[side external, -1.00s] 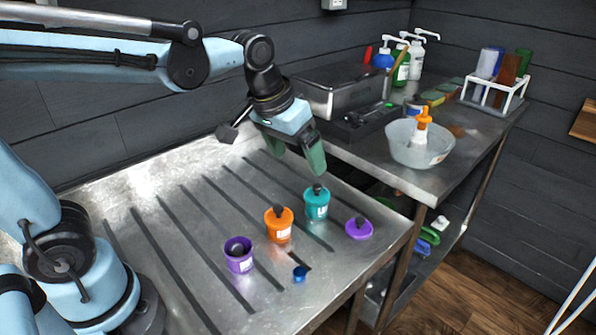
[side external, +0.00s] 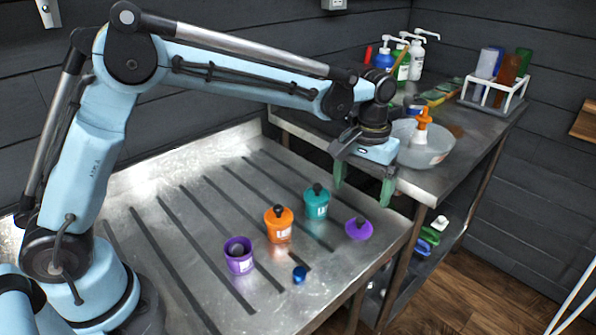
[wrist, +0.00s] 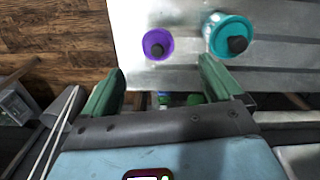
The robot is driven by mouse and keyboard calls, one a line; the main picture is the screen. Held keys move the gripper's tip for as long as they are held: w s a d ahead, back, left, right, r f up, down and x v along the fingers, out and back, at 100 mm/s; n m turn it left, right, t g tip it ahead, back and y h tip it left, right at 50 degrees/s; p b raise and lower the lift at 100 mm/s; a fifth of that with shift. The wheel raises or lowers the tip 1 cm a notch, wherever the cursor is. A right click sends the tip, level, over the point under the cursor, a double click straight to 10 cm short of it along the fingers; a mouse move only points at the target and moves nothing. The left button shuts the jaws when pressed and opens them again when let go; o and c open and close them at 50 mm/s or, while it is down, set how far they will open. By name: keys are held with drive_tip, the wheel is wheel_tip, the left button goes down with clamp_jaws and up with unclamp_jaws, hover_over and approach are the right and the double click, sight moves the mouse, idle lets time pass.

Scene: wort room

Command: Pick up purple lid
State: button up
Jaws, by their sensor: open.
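The purple lid (side external: 358,228) lies flat on the metal table near its right edge, with a dark knob on top. It also shows in the wrist view (wrist: 151,42), ahead of the fingers and between their lines. My gripper (side external: 363,198) has green fingers spread apart with nothing between them. It hangs above the table's right edge, over and behind the lid, not touching it. In the wrist view the fingertips (wrist: 160,75) point toward the lid. An open purple cup (side external: 239,257) stands at the front left of the table.
A teal lidded cup (side external: 317,204) stands close left of the purple lid. An orange lidded cup (side external: 279,225) and a small blue knob-like item (side external: 300,274) are further left.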

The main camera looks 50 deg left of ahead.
sight(360, 220)
drive_tip(key=f, duration=0.9)
drive_tip(key=shift+w+d+f, duration=0.15)
drive_tip(key=shift+d, duration=0.1)
drive_tip(key=c, duration=1.1)
